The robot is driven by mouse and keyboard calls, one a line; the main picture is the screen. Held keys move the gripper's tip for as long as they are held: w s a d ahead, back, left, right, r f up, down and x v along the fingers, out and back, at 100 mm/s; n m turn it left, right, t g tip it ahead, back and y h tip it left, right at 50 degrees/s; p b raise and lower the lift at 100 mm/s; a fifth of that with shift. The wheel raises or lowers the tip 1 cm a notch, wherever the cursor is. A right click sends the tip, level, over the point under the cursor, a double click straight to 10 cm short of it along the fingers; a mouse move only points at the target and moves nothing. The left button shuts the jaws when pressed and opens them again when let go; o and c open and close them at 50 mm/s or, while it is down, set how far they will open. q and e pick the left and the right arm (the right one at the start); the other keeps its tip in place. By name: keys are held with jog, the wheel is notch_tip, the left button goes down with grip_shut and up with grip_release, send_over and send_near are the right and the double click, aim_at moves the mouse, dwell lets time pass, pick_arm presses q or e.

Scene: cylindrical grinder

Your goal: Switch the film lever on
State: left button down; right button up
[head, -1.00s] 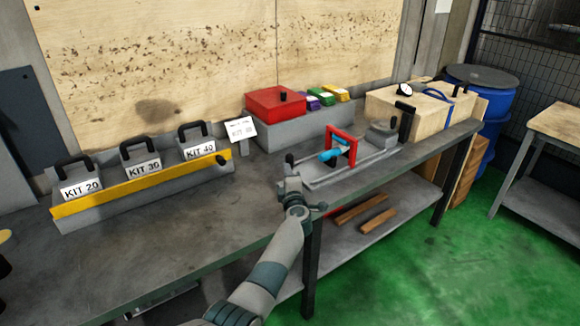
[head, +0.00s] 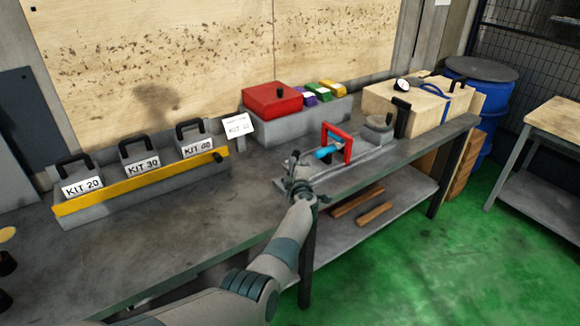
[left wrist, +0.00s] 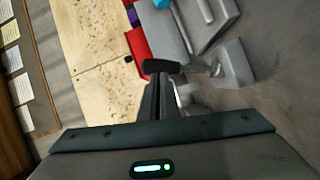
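A small lever with a black handle (left wrist: 160,67) and a metallic stem lies just beyond my left fingertips in the left wrist view. It joins a grey block (left wrist: 237,64) of the bench device. My left gripper (left wrist: 159,88) has its two dark fingers close together, apparently shut, with the tips at the handle. I cannot tell whether they touch it. In the head view my left gripper (head: 298,172) is at the left end of the grey device (head: 345,167), largely covering the lever there. My right gripper is not in view.
The device carries a red frame (head: 347,143) with a blue part (head: 325,152). A red box (head: 273,100) stands behind it. The yellow-fronted rack (head: 150,184) of kits is left. The bench top (head: 175,245) in front of the rack is clear.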

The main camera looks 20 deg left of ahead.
pick_arm(q)
jog(key=shift+w+d+r, duration=0.1)
jog(key=shift+w+r, duration=0.15)
jog(key=shift+r, duration=0.05)
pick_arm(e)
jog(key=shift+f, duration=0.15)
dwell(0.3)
